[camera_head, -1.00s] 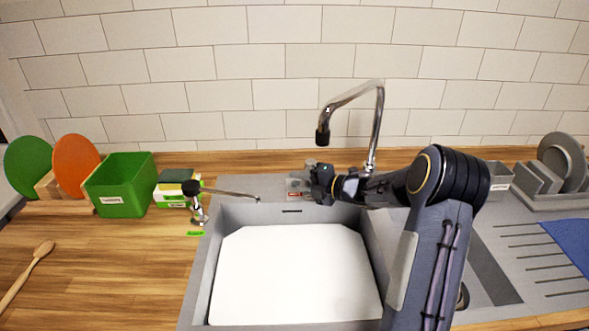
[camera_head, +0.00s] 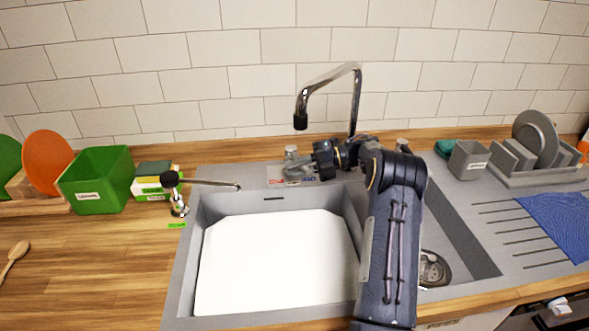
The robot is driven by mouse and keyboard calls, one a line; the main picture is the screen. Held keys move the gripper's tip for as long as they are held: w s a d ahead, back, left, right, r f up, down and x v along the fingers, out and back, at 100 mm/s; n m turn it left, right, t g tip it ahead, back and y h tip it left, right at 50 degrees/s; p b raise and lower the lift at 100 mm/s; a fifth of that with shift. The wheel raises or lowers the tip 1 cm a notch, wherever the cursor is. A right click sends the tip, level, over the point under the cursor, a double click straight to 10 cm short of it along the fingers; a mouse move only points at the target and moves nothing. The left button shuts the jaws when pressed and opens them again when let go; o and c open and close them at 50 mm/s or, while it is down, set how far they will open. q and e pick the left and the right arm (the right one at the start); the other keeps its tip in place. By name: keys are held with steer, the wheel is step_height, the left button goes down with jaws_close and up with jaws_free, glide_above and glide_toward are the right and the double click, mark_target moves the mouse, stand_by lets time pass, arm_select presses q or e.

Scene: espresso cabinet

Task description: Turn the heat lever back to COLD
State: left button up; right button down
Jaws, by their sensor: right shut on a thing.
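The heat lever's small grey metal fitting (camera_head: 291,153) stands on the sink's back ledge, left of the tall faucet. A small label (camera_head: 278,182) with red marking lies in front of it. My right gripper (camera_head: 300,170) reaches in from the right and is shut at the lever, low over the ledge. Its fingers and wrist hide most of the lever, so its exact angle cannot be read. My left gripper is not in view.
The chrome faucet (camera_head: 357,100) rises right behind my right wrist. A smaller tap with a black knob (camera_head: 169,179) stands at the sink's left rim. The basin holds a white board (camera_head: 275,265). A green bin (camera_head: 97,180) and a dish rack (camera_head: 540,177) stand at either side.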

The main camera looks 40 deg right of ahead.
stand_by(0.4)
steer(key=c, duration=1.3)
jaws_free()
